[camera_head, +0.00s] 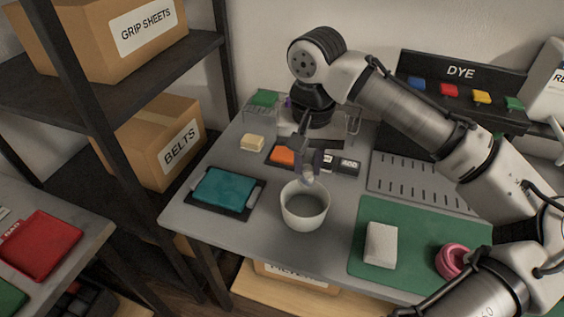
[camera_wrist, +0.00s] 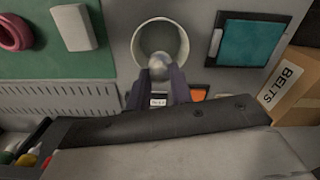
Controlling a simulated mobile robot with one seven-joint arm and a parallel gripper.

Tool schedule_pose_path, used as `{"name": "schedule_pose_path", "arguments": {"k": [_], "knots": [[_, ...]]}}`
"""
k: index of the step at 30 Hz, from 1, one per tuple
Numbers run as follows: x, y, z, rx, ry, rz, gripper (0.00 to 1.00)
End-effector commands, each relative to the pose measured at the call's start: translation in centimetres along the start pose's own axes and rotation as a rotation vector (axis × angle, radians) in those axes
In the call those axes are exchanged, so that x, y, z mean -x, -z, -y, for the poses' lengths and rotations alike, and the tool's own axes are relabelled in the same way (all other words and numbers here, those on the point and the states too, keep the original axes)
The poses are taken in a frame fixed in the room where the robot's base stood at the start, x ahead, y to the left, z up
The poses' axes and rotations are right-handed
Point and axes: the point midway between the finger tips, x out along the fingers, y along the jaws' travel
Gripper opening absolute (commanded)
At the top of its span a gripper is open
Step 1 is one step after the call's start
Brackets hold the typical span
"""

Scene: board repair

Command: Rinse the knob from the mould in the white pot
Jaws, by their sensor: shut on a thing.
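The white pot (camera_head: 305,207) stands upright on the grey table, with grey liquid or a grey inside showing within its rim. My gripper (camera_head: 308,174) is shut on a small grey knob (camera_head: 308,182) and holds it above the pot's back rim. In the wrist view, the round knob (camera_wrist: 159,66) sits between the fingertips of my gripper (camera_wrist: 158,78), over the near edge of the pot (camera_wrist: 137,42). I cannot tell whether the knob touches the rim. The mould is not clearly identifiable.
A teal block on a dark tray (camera_head: 222,190) lies left of the pot. A green mat (camera_head: 400,212) with a pale block (camera_head: 381,245) and a pink ring (camera_head: 452,261) lies right. An orange block (camera_head: 283,156) and a slotted grey plate (camera_head: 415,183) lie behind.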

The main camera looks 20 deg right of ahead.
Motion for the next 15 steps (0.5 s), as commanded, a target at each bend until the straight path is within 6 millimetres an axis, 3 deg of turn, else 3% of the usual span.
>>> {"name": "schedule_pose_path", "arguments": {"k": [8,15], "knots": [[-1.2,0.0,-1.1,-0.001,0.000,0.001,0.00],[-3.6,0.0,-1.1,-0.002,0.000,0.001,0.00]]}}
